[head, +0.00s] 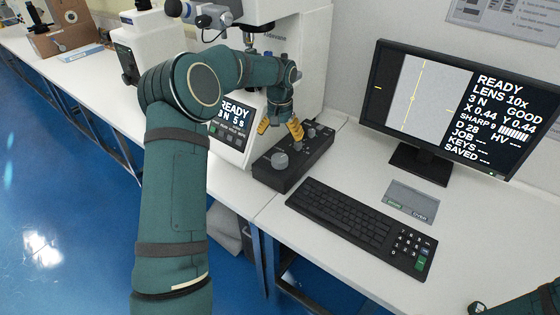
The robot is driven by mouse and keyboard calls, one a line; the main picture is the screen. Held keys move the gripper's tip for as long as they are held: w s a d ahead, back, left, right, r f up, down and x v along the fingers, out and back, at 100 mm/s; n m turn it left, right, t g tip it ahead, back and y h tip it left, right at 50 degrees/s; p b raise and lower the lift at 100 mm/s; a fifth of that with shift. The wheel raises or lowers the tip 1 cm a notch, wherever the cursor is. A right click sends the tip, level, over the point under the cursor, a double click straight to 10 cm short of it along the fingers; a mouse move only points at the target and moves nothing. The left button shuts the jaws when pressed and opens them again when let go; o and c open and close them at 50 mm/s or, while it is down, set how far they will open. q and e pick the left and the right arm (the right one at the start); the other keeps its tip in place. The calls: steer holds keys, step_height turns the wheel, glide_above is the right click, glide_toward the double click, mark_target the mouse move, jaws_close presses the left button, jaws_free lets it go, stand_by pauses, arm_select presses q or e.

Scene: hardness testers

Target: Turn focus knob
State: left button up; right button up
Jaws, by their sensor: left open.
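A black control box (293,172) lies on the bench in front of the white tester (300,45). A large grey knob (280,161) stands on its near end, and a smaller knob (311,132) stands farther back. I cannot read which one is the focus knob. My left gripper (280,128) points down above the box with its two yellow fingertips spread apart. It is behind and above the large knob, and nothing shows between the fingers. Part of my right arm (535,302) shows at the lower right corner; its fingers cannot be made out.
A keyboard (360,225) lies right of the box, with a small grey panel (411,200) behind it. A monitor (460,100) stands at the back right and reads READY, LENS 10x, SHARP 9, GOOD. The tester's screen (233,112) is partly hidden by my arm.

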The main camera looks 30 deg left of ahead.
mark_target(280, 157)
arm_select(q)
step_height(280, 157, down, 10)
steer(key=shift+f+b, duration=0.1)
steer(key=shift+b, duration=0.75)
steer(key=c, duration=1.2)
